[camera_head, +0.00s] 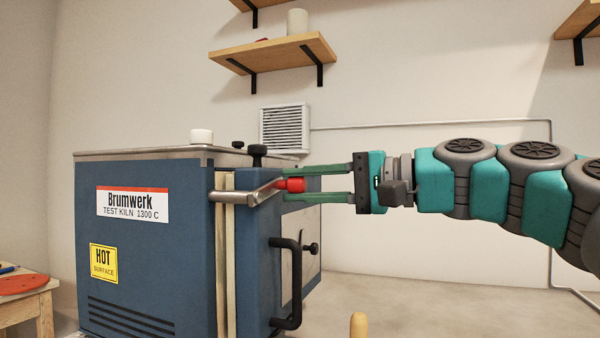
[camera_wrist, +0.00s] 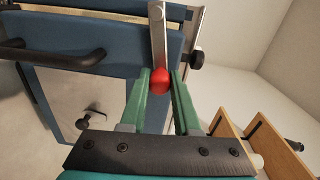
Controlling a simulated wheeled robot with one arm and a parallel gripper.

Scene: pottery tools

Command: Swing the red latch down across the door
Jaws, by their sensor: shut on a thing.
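The latch is a metal bar (camera_head: 240,197) with a red grip (camera_head: 292,185), at the upper part of the blue kiln (camera_head: 150,240). In the head view the bar runs from the kiln's body across the pale door seam to the door side, nearly level and tilted slightly up towards the grip. My gripper (camera_head: 290,184) reaches in from the right, its green fingers shut on the red grip. In the wrist view the red grip (camera_wrist: 160,79) sits between the two fingertips, with the metal bar (camera_wrist: 158,35) extending beyond. The door (camera_head: 262,270) appears closed against the body.
A black door handle (camera_head: 288,285) and a dark knob (camera_head: 311,248) stick out below the latch. Another black knob (camera_head: 257,152) stands just above it. A white cup-like object (camera_head: 202,136) is on the kiln top. A wooden stool (camera_head: 30,310) stands at lower left. Shelves (camera_head: 275,54) hang above.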

